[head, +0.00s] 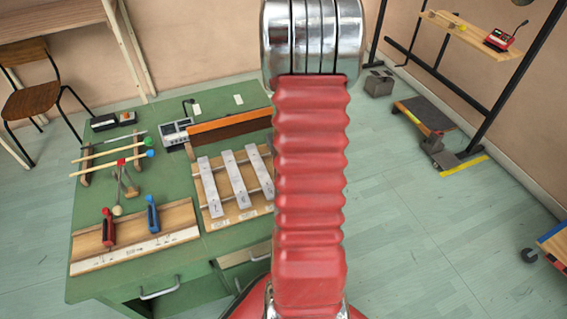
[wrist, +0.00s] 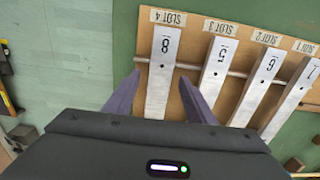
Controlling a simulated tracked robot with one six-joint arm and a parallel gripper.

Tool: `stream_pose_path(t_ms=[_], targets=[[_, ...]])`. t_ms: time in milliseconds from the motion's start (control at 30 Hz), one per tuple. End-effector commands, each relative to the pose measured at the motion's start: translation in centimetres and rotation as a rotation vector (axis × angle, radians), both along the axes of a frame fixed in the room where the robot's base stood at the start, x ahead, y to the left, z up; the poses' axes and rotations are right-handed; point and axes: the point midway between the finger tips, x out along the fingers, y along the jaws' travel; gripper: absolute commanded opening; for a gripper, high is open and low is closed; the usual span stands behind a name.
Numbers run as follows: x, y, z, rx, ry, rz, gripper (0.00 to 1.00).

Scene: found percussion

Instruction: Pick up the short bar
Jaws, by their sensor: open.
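Several pale grey metal bars lie side by side on a wooden board in the wrist view, with upside-down labels. The bar marked 8 (wrist: 165,47) lies at slot 4, on the left. Bars marked 5 (wrist: 219,62), 6 (wrist: 262,72) and 1 (wrist: 300,83) lie to its right. My gripper (wrist: 159,77) is open, its two purple fingers on either side of the bar marked 8, with nothing visibly gripped. The gripper body hides the near ends of bars, so I cannot compare full lengths there. In the head view my red arm hides the gripper and slot 4.
The wooden bar board (head: 239,217) lies on the green bench (head: 180,256). A grey meter (head: 175,132) is behind. Open floor lies right of the bench.

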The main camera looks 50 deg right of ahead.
Motion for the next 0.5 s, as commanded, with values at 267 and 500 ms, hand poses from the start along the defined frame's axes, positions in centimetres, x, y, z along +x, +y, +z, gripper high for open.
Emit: stream_pose_path(t_ms=[267, 500], targets=[[0.02, 0.02, 0.02, 0.0, 0.0, 0.001, 0.5], [0.03, 0.03, 0.03, 0.0, 0.0, 0.001, 0.39]])
